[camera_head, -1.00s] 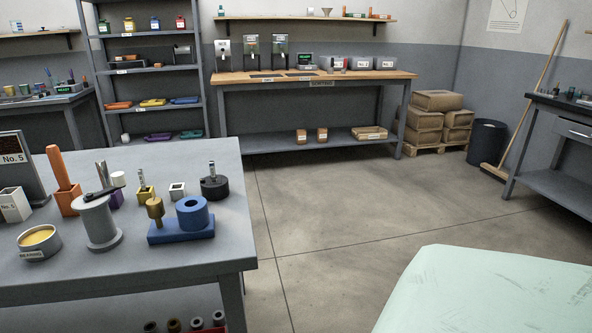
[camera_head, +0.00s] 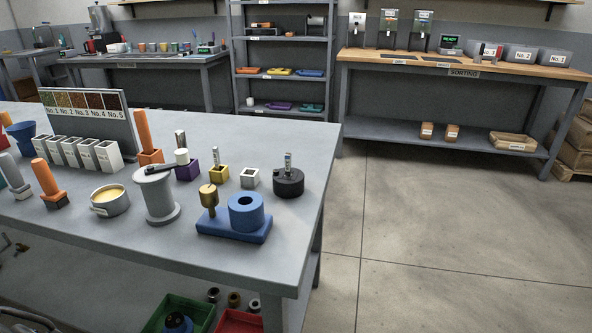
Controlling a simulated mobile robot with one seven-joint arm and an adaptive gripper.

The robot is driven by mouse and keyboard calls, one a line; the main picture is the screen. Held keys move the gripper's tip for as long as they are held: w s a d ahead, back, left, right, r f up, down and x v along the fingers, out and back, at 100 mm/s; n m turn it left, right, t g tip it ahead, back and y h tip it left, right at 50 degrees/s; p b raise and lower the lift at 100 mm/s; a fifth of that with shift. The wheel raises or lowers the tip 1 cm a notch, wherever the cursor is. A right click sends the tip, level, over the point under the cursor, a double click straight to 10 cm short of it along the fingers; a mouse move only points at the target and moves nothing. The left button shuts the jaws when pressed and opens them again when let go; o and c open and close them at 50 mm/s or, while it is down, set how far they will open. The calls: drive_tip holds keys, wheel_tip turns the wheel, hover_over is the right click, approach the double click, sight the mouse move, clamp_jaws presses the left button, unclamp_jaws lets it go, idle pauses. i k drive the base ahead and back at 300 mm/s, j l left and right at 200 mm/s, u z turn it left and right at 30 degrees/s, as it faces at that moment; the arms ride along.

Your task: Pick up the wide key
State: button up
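I cannot tell for sure which piece is the wide key. On the grey table (camera_head: 265,140), a slim grey upright piece (camera_head: 181,140) stands at a purple square holder (camera_head: 187,172). Smaller upright pieces stand in a yellow holder (camera_head: 219,174) and in a round black base (camera_head: 289,184). A white square holder (camera_head: 250,178) between them looks empty. A dark flat piece (camera_head: 160,169) lies across the top of a grey spool-shaped stand (camera_head: 161,200). My gripper is not in view.
A blue block with a ring and brass piece (camera_head: 234,229) sits near the table's right front corner. A pan (camera_head: 110,201), orange-handled tools (camera_head: 44,177) and white boxes (camera_head: 107,157) stand to the left. Floor right of the table (camera_head: 420,230) is clear.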

sight(287, 155)
drive_tip(key=i+l, duration=0.1)
drive_tip(key=l, duration=0.4)
drive_tip(key=i+l+u, duration=0.1)
drive_tip(key=l, duration=0.4)
drive_tip(key=i+l, duration=0.15)
drive_tip(key=l, duration=0.35)
drive_tip(key=u, duration=0.05)
